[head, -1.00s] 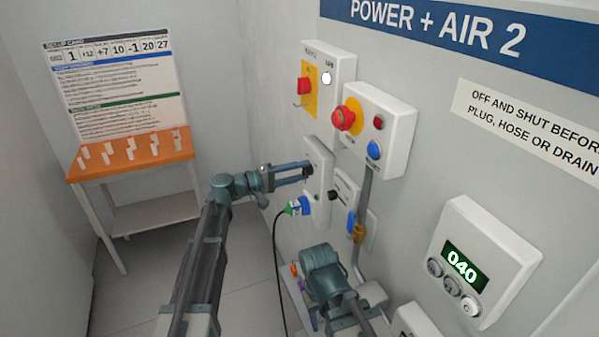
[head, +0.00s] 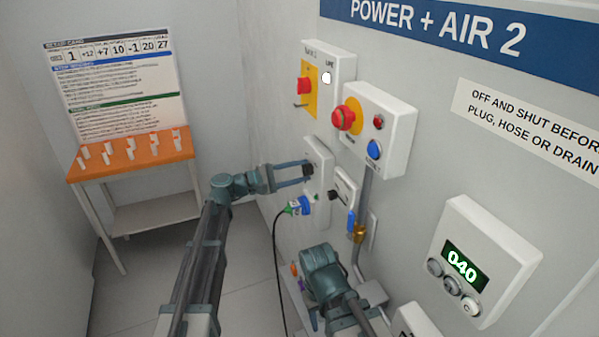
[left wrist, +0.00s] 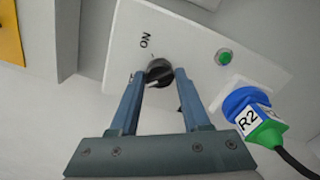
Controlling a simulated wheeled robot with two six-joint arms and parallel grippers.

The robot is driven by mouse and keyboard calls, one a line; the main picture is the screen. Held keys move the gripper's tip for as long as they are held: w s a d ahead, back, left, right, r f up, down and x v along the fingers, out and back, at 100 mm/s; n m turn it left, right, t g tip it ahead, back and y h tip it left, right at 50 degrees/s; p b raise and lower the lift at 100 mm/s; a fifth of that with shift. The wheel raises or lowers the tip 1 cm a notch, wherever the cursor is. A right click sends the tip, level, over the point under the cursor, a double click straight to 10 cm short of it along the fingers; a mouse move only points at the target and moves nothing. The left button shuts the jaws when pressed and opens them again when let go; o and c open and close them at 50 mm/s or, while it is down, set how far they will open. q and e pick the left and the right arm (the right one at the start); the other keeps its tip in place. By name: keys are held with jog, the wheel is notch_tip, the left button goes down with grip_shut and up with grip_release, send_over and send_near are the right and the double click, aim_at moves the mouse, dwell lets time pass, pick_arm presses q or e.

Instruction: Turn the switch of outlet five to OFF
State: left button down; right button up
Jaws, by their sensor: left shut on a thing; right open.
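The outlet's white panel (left wrist: 195,35) on the wall carries a dark round switch knob (left wrist: 159,72) with a pale pointer line, seen in the left wrist view. The word ON is printed above it; the pointer lies tilted, away from that word. My left gripper (left wrist: 157,77) has one finger on each side of the knob and is shut on it. In the head view my left gripper (head: 309,169) reaches the panel (head: 320,155) from the left. I cannot read an outlet number. My right gripper (head: 323,268) is low in the head view, open, its fingers hard to make out.
A red emergency button (head: 343,118), a blue-handled valve (head: 351,220) and a display box (head: 490,240) are on the wall. An orange-topped table (head: 130,152) stands left.

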dwell(0.4)
pick_arm(q)
jog(key=shift+c, duration=2.1)
grip_release()
jog(key=v, duration=1.4)
